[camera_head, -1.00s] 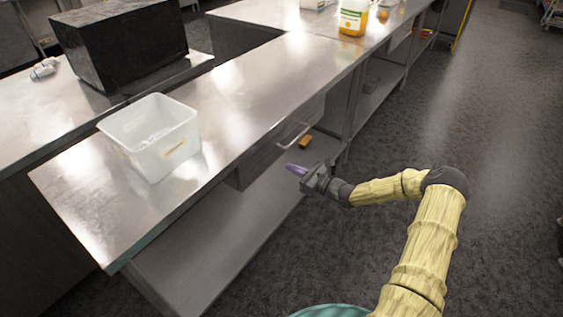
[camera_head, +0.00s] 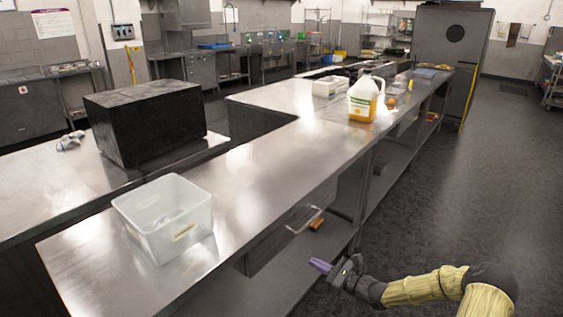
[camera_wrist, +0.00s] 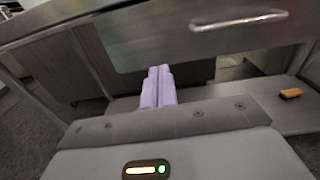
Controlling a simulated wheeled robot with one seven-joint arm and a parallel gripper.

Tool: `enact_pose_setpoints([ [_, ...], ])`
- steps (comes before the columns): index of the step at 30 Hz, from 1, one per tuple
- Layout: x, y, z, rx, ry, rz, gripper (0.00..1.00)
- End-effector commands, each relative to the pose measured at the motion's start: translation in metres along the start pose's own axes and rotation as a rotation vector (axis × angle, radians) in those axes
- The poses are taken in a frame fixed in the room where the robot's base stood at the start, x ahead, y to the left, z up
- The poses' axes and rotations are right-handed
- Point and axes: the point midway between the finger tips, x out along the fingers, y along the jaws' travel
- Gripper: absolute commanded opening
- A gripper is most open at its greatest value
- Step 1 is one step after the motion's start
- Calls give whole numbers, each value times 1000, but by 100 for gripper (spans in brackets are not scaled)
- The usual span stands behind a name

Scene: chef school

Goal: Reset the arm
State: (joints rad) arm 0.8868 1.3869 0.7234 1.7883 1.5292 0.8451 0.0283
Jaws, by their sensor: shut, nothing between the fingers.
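My gripper (camera_head: 322,266) is in the lower right of the head view, beside the steel counter and a little below the drawer with the bar handle. Its purple fingers are pressed together with nothing between them. In the wrist view the shut fingers (camera_wrist: 158,87) point toward the space under the drawer (camera_wrist: 200,35). My arm is bent, reaching left from the lower right corner of the head view.
The steel counter (camera_head: 255,185) carries a clear plastic bin (camera_head: 165,220), a black box (camera_head: 145,120) and a jug of yellow liquid (camera_head: 363,98). A small orange-brown block (camera_wrist: 291,93) lies on the lower shelf. The drawer handle (camera_head: 305,220) sticks out. Open floor (camera_head: 470,190) lies to the right.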

Motion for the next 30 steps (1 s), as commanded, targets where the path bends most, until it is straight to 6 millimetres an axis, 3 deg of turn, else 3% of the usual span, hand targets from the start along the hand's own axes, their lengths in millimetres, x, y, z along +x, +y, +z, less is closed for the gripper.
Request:
enact_pose_setpoints([
  [8, 8, 77, 30, -251, 193, 321, 0],
  [15, -18, 141, 55, -553, 398, 656, 0],
  [21, -52, 173, 82, -813, 545, 900, 0],
  [30, -106, 195, 141, -1216, 719, 1201, 0],
])
